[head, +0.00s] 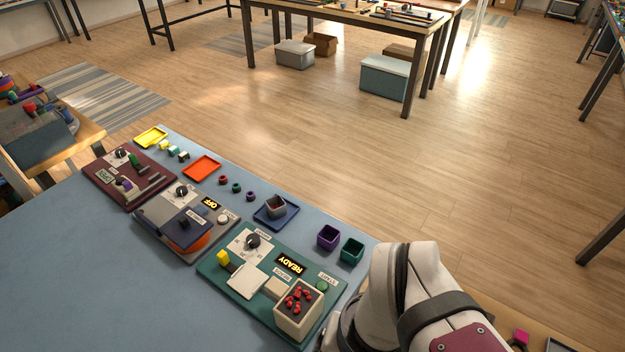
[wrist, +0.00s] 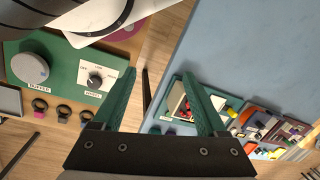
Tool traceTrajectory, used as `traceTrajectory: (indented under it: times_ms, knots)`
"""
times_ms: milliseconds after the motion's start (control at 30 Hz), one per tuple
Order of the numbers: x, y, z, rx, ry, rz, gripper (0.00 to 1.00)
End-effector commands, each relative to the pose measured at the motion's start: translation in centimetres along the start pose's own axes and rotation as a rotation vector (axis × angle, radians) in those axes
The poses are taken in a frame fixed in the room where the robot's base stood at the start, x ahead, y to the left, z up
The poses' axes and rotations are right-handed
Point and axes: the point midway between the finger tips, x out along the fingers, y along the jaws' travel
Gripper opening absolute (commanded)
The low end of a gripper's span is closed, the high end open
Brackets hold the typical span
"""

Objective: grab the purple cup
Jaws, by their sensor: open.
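The purple cup (head: 328,237) is a small, square, open-topped cup. In the head view it stands upright on the blue table, beside a teal cup (head: 351,250) of similar shape to its right. My gripper (wrist: 159,77) shows in the wrist view with two green fingers spread apart and nothing held between them. In the head view my arm fills the lower right, to the right of both cups, and the gripper itself is out of sight.
A blue tray (head: 276,214) holding a grey cup (head: 276,204) lies left of the purple cup. The table (head: 70,270) is bare at lower left. Another green panel (wrist: 72,68) has dials.

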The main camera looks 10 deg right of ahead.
Motion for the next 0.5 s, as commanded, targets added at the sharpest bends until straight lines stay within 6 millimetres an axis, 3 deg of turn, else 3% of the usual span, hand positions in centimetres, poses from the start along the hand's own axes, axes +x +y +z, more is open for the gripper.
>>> traceTrajectory:
  times_ms: [67, 133, 300, 400, 500]
  knots:
    - [-0.3, -0.2, -1.4, -0.120, 0.013, 0.027, 0.75]
    - [-0.8, -0.8, -5.1, -0.425, 0.041, 0.098, 0.75]
    - [0.3, -5.0, -18.5, -1.573, 0.018, 0.385, 0.75]
    - [2.5, -8.3, -24.7, -2.161, -0.077, 0.544, 0.75]
    - [4.6, -10.8, -28.4, -2.553, -0.178, 0.653, 0.75]
